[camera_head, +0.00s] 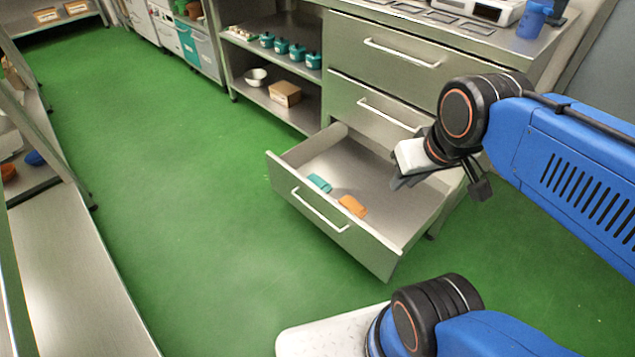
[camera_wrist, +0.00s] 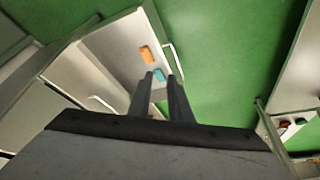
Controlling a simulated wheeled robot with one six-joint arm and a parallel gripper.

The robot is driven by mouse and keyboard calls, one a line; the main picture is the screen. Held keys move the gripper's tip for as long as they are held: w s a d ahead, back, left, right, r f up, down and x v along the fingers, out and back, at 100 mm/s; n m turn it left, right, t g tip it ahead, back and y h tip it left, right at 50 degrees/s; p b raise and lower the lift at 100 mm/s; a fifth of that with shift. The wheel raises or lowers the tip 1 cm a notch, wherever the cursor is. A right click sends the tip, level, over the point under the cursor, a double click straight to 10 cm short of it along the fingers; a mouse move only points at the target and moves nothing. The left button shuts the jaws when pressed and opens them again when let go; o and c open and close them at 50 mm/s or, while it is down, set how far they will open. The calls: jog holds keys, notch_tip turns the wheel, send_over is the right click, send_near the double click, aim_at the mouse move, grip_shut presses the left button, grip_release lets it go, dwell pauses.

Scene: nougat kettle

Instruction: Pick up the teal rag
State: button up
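The teal rag (camera_head: 319,183) lies on the floor of the open bottom drawer (camera_head: 318,222), toward its front left. In the wrist view the teal rag (camera_wrist: 159,75) shows just beyond my fingertips. An orange cloth-like item (camera_head: 352,206) lies near it, apart, to the right along the drawer front; it also shows in the wrist view (camera_wrist: 146,54). My gripper (camera_head: 437,184) is above the right part of the drawer, away from the rag. In the wrist view its two dark fingers (camera_wrist: 162,78) stand apart with nothing between them.
The closed drawers (camera_head: 375,105) rise behind the open one. A lower shelf holds a cardboard box (camera_head: 285,93) and a white bowl (camera_head: 256,77); several teal pots stand above. A steel bench (camera_head: 75,270) is at left. Green floor between is clear.

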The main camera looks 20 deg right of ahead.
dwell(0.3)
jog(key=o, duration=0.9)
jog(key=shift+w, duration=0.2)
jog(key=o, duration=0.5)
jog(key=w+n+g, duration=0.1)
jog(key=w, duration=1.4)
jog(key=shift+w+a+r+n, duration=0.25)
jog(key=shift+r+n, duration=0.15)
jog(key=n+g, duration=0.4)
jog(key=n, duration=0.1)
send_over(318, 182)
jog(key=f, duration=5)
jog(key=shift+d+f, duration=0.2)
jog(key=shift+d, duration=0.1)
jog(key=shift+w+a+f, duration=0.1)
jog(key=shift+f, duration=1.2)
jog(key=shift+a+f, duration=0.1)
jog(key=shift+f, duration=1.15)
